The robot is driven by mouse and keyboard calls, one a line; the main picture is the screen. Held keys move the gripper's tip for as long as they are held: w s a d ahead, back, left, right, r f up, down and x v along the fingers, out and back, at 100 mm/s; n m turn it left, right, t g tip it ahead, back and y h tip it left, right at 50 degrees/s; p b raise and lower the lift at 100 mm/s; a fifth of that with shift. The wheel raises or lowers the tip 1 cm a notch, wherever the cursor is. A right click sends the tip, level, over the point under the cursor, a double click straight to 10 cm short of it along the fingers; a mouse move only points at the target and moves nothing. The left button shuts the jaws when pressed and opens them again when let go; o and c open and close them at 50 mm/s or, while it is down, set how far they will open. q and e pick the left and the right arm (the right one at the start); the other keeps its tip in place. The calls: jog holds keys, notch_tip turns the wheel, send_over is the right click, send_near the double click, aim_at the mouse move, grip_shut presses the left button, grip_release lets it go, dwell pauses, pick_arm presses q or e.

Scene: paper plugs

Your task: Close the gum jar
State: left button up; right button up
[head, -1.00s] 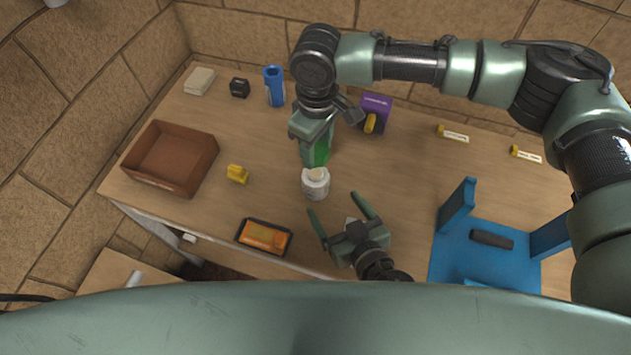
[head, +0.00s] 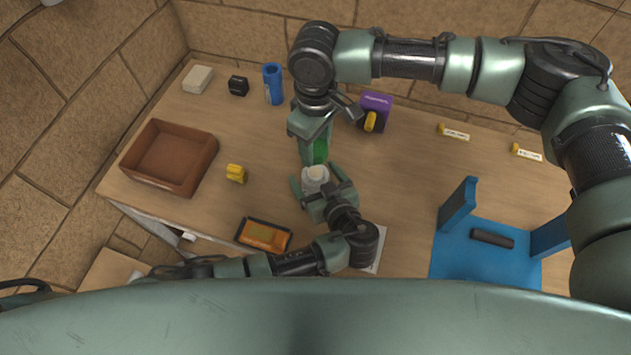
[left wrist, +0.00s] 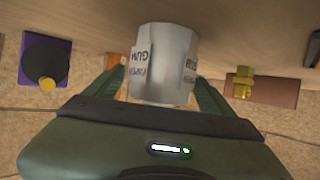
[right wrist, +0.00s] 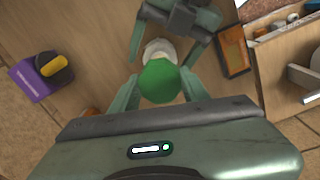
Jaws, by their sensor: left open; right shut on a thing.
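The white gum jar (head: 315,178) stands upright on the table; its GUM label shows in the left wrist view (left wrist: 162,65). My left gripper (head: 317,181) is open, with its fingers on either side of the jar; contact cannot be told. My right gripper (head: 314,161) points down just behind and above the jar. It is shut on a round green lid (head: 320,151), which also shows between its fingers in the right wrist view (right wrist: 160,82). There the lid partly covers the jar (right wrist: 158,49). The lid appears apart from the jar.
A yellow piece (head: 236,174) and a brown tray (head: 170,158) lie to the left. An orange-and-black device (head: 263,236) is at the front edge. A purple box (head: 375,111) stands behind right. A blue stand (head: 485,255) is at the right. The table between is clear.

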pick_arm(q)
grip_shut()
pick_arm(e)
send_over(315, 173)
jog(key=shift+d+f, duration=0.1)
jog(key=shift+f, duration=2.4)
jog(key=shift+f, duration=0.1)
jog(key=shift+w+f, duration=0.1)
jog(key=shift+f, duration=0.7)
jog(key=shift+f, duration=0.55)
jog(key=o, duration=1.3)
